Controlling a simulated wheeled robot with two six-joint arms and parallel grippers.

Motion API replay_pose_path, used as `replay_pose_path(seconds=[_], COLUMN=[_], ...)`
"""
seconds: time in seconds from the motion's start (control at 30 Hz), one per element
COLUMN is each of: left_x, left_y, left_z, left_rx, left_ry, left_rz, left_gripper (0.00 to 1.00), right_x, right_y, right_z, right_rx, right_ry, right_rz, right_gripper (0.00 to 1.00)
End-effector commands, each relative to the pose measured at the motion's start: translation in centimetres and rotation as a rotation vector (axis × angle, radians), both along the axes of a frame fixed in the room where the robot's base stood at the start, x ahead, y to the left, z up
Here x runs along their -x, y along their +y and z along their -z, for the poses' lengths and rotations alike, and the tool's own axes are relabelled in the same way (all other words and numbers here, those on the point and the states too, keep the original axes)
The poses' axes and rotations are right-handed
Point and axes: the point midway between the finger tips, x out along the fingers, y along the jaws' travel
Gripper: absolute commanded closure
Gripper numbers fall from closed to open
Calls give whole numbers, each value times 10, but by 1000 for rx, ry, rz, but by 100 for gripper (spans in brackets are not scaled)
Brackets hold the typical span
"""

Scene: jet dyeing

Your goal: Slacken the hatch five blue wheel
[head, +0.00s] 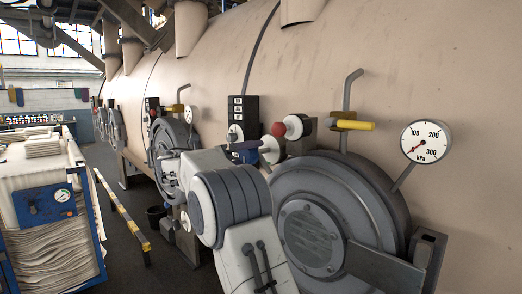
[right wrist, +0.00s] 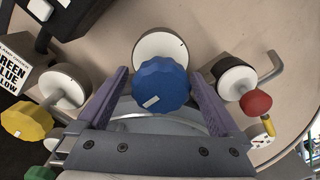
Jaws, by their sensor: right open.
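The blue wheel (right wrist: 158,86) is faceted, has a small white label, and sits in front of a round white dial (right wrist: 160,50) in the right wrist view. My right gripper (right wrist: 160,74) is open, with one purple finger on each side of the wheel. A narrow gap shows between wheel and fingers, so it is not gripped. In the head view my right gripper (head: 256,151) is at the valves left of the big round grey hatch (head: 312,236), and it largely hides the blue wheel. My left gripper is not in view.
A red knob (right wrist: 256,103) stands right of the blue wheel and a yellow wheel (right wrist: 27,120) left of it. A pressure gauge (head: 426,141) and a yellow-handled valve (head: 352,124) are above the hatch. A cloth-filled trolley (head: 45,208) stands at the left.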

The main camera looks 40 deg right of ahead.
Motion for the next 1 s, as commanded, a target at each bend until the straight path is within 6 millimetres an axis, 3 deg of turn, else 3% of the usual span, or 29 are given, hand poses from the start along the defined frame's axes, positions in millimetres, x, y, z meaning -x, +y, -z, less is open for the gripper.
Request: replay_pose_path(seconds=[0.2, 0.57, 0.77, 0.8, 0.87, 1.0], left_x=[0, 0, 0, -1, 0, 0], left_y=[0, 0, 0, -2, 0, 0], left_z=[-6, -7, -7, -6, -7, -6], left_rx=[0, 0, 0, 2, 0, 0], left_ry=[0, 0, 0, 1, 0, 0], left_rz=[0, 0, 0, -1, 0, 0], left_gripper=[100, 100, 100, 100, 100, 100], right_x=[-2, -1, -1, 2, 0, 0], right_y=[-27, -35, -35, -66, -49, -39], right_z=[-1, 0, 0, 1, 1, 2], right_rx=[-1, -1, -2, -2, -2, -5], right_ry=[-1, -1, -1, -1, -1, -14], right_rz=[0, 1, 2, 15, 5, 6], right_gripper=[0, 0, 73, 76, 76, 76])
